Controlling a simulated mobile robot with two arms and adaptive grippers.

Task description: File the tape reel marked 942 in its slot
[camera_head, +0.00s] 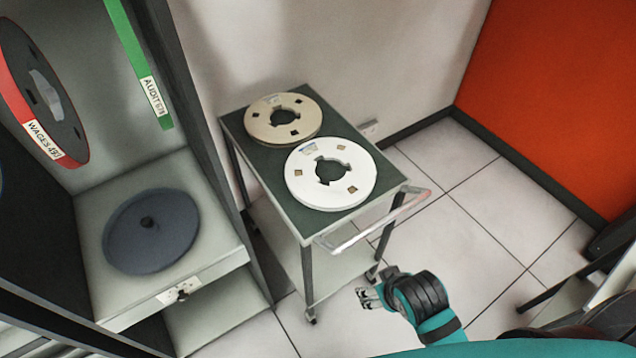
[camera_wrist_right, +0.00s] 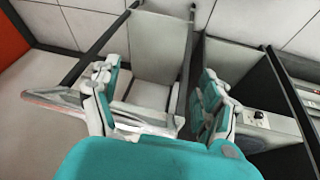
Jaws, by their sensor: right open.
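A cream reel (camera_head: 267,130) and a white reel (camera_head: 303,178) lie flat on the dark green top of a trolley (camera_head: 238,128). Each has a small label near its hub, too small to read, so I cannot tell which is 942. A red-rimmed reel marked WAGES (camera_head: 80,128) and a green-edged reel marked AUDIT (camera_head: 137,75) stand upright at the left. My right gripper (camera_head: 367,297) is open and empty, low in front of the trolley's handle side. In the right wrist view its fingers (camera_wrist_right: 155,105) are spread apart. My left gripper is out of view.
A grey-blue disc (camera_head: 150,232) lies on a pale cabinet ledge (camera_head: 100,290), with a small knob (camera_head: 180,292) on its front. The trolley's rail handle (camera_head: 372,228) juts toward the right.

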